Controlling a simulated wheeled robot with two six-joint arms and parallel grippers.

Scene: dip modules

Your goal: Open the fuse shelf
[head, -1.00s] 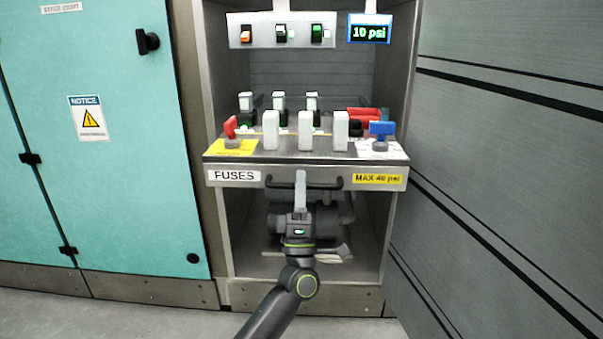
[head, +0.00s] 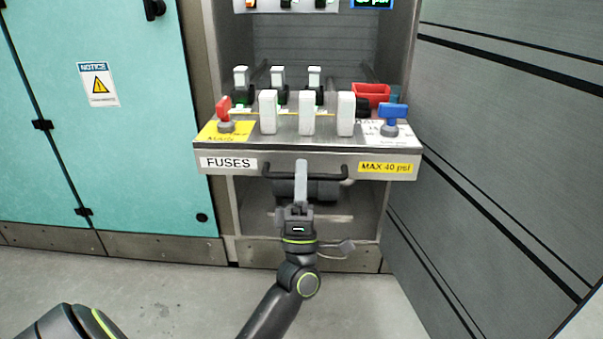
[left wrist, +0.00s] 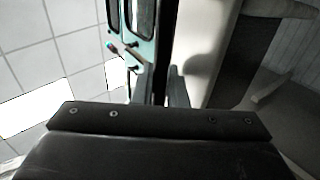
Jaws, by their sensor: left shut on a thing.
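The fuse shelf (head: 307,158) is a grey metal drawer labelled FUSES, with a yellow MAX 40 psi label. It juts out from the cabinet front. Its black bar handle (head: 330,179) runs across the middle of the front. My left gripper (head: 301,178) is shut on the middle of this handle, with its fingers pointing up and covering that part. In the left wrist view my fingers (left wrist: 163,88) show dark, and the grip on the bar is unclear there. My right gripper is not in view.
White blocks (head: 307,113), a red switch (head: 224,110), a blue valve handle (head: 392,112) and a red tray (head: 371,92) sit on the shelf. A teal cabinet (head: 140,150) stands left, a grey panel wall (head: 500,150) right. The floor in front (head: 180,290) is mostly clear.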

